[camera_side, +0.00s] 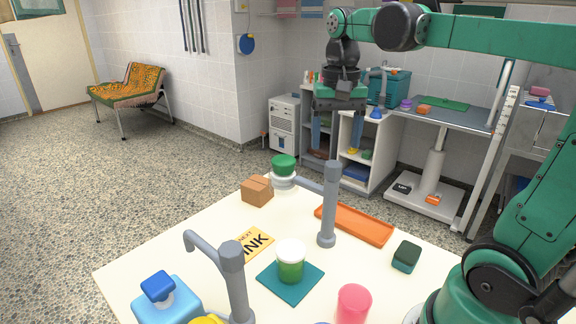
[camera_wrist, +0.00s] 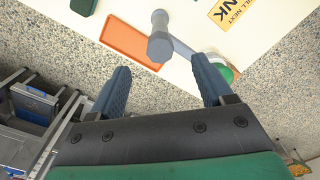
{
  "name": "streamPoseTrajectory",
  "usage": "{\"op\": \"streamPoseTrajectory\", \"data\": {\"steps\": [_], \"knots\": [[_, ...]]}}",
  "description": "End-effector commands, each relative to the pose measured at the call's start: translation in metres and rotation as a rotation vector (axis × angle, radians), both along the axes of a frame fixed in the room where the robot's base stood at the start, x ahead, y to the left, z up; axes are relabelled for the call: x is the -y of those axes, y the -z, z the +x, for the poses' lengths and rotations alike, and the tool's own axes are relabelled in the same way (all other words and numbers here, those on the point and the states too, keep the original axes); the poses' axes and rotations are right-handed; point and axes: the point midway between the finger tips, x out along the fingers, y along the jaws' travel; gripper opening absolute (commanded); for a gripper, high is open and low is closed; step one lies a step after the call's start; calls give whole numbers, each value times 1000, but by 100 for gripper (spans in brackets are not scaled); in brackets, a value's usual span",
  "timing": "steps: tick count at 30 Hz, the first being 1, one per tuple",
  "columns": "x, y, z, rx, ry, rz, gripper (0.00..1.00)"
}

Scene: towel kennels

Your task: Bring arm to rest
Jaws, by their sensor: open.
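My gripper (camera_side: 324,135) is open and empty, raised above the far edge of the cream table (camera_side: 130,278). In the wrist view its two blue fingers (camera_wrist: 160,85) are spread wide with nothing between them. A grey post with a side arm (camera_side: 327,215) stands on the table below and in front of my gripper; its top also shows in the wrist view (camera_wrist: 160,45). A green-topped white jar (camera_side: 284,168) stands near the table's far corner, and it shows beside the right finger in the wrist view (camera_wrist: 222,70).
An orange tray (camera_side: 355,224), a brown box (camera_side: 257,191), a cup (camera_side: 290,262) on a teal mat (camera_side: 276,284), a pink cup (camera_side: 354,305), a dark green block (camera_side: 406,256) and a second grey post (camera_side: 233,275) are on the table. Shelves (camera_side: 366,150) stand behind.

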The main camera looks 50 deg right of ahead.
Motion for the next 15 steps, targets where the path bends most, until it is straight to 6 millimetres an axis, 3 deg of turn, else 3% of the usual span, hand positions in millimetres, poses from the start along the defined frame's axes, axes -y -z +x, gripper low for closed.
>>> {"op": "streamPoseTrajectory", "data": {"steps": [7, 15], "knots": [[-3, 5, 2, 78, -66, -40, 73], [-16, 22, 14, 485, -440, -314, 73]]}}
